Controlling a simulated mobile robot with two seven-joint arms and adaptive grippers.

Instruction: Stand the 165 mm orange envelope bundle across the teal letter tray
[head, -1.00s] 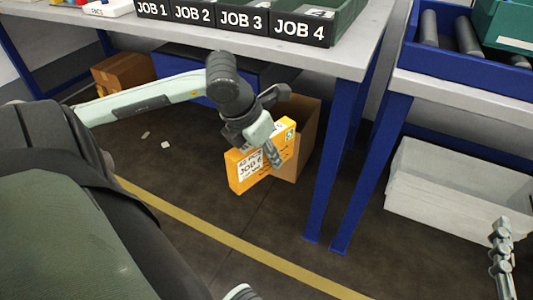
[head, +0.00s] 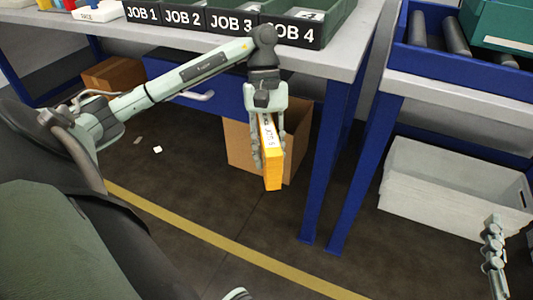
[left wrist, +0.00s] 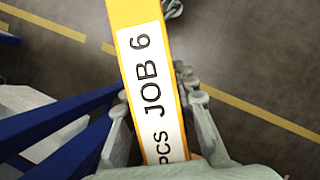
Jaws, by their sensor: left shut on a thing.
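The orange envelope bundle (head: 271,165) hangs on edge below my left gripper (head: 268,155), with a narrow side towards the head camera. My left gripper is shut on it, one finger on each broad side. In the left wrist view the bundle (left wrist: 128,15) runs up between the fingers, and its white label reads "JOB 6". A teal container (head: 510,42) shows at the top right, cut off by the frame; I cannot tell whether it is the letter tray. Part of my right gripper (head: 493,240) shows at the lower right; its opening cannot be made out.
A grey-topped table (head: 345,60) with blue legs carries dark bins marked JOB 1 to JOB 4. A blue tray (head: 430,75) with grey rollers is on the right-hand bench. A cardboard box (head: 238,150) stands behind the bundle, and a white crate (head: 455,195) is under the bench.

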